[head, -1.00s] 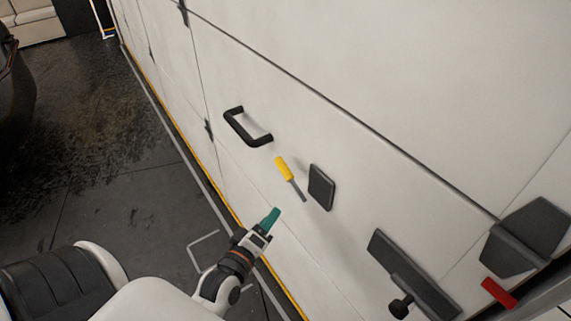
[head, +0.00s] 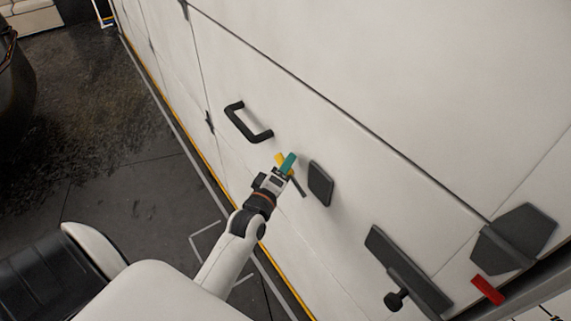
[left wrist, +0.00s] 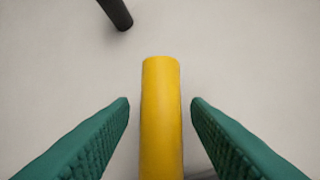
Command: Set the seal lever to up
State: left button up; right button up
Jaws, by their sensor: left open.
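The seal lever has a yellow handle (head: 280,158) and a dark shaft (head: 298,187), and it is mounted on the white panel wall. In the head view it slants, with the yellow end at upper left, partly hidden by my left gripper (head: 287,163). In the left wrist view the yellow handle (left wrist: 161,115) stands upright between the two green fingers of my left gripper (left wrist: 160,110). The fingers are open, with a gap on each side of the handle. My right gripper is not in view.
A black pull handle (head: 247,123) is on the panel above left of the lever. A dark square plate (head: 320,183) sits close to its right. A dark latch with a knob (head: 408,272) and a red tab (head: 487,290) are at lower right.

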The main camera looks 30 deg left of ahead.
pick_arm(q)
jog(key=shift+w, duration=0.15)
jog(key=shift+c, duration=0.5)
grip_shut()
